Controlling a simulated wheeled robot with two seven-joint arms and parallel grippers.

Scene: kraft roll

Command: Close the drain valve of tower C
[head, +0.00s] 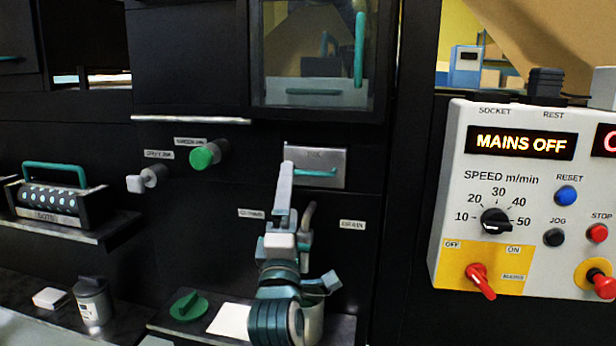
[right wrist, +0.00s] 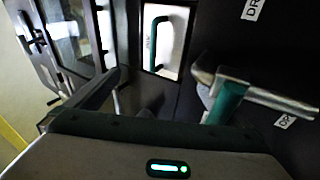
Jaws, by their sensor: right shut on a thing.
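The drain tap (head: 308,216) is a grey metal fitting on the black panel, beside the "DRAIN" label (head: 352,224). In the right wrist view it shows as a metal pipe (right wrist: 270,97) with a green handle (right wrist: 228,101). My right gripper (head: 285,195) is in front of it, seen nearly edge-on, and covers part of the tap. It is shut on the green handle, though the hand's body hides the contact. I cannot read the tower letter. My left gripper is not in view.
Above is a small drawer (head: 330,155) with a teal handle and a window (head: 315,90). A green knob (head: 203,156) sits to the left. The right control box (head: 455,200) reads MAINS OFF.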

